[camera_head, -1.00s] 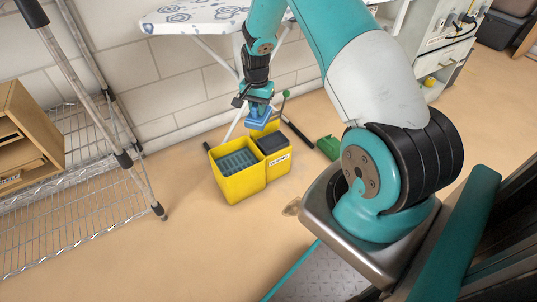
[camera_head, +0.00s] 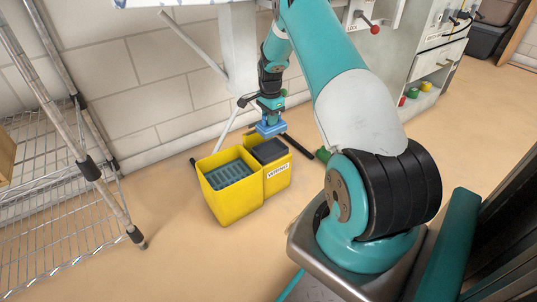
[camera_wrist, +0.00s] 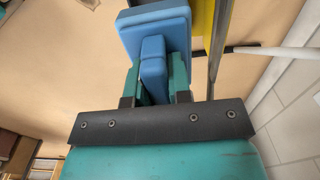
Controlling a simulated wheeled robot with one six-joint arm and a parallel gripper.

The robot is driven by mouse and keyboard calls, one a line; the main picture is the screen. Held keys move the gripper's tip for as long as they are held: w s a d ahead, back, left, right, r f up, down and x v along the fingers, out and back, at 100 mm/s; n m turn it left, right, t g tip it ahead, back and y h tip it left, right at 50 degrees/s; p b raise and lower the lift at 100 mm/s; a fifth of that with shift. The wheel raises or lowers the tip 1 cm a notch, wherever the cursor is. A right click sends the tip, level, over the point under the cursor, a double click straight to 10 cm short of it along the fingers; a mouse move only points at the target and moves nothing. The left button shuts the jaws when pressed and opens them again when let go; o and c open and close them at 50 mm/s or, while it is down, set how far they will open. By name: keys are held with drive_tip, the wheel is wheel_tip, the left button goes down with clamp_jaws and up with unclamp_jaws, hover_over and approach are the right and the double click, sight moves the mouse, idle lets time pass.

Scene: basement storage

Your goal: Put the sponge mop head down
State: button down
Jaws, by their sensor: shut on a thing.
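The blue sponge mop head (camera_head: 270,129) is held in my gripper (camera_head: 270,104), just above or behind the back compartment of the yellow mop bucket (camera_head: 234,203). I cannot tell whether it touches the bucket. In the wrist view, my gripper (camera_wrist: 152,84) is shut on the narrow block of the blue mop head (camera_wrist: 155,22), and its wider slab lies beyond the fingers. The bucket has a grey ribbed wringer in its front compartment and a dark insert in the back one, with a white label on its side.
A wire shelf rack (camera_head: 60,215) stands at the left. A white block wall (camera_head: 150,85) runs behind the bucket. A white cabinet (camera_head: 432,75) stands at the back right. A green object (camera_head: 322,155) lies right of the bucket. The tan floor in front is clear.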

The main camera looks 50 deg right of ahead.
wheel_tip(320, 180, down, 10)
drive_tip(key=b, duration=0.4)
drive_tip(key=shift+r+b, duration=0.2)
drive_tip(key=shift+b, duration=0.15)
drive_tip(key=shift+f, duration=0.2)
drive_tip(key=c, duration=1.1)
unclamp_jaws()
drive_tip(key=shift+o, duration=0.2)
drive_tip(key=shift+f+b, duration=0.1)
drive_tip(key=shift+b, duration=0.2)
wheel_tip(320, 180, up, 18)
drive_tip(key=p, duration=1)
drive_tip(key=shift+f, duration=0.2)
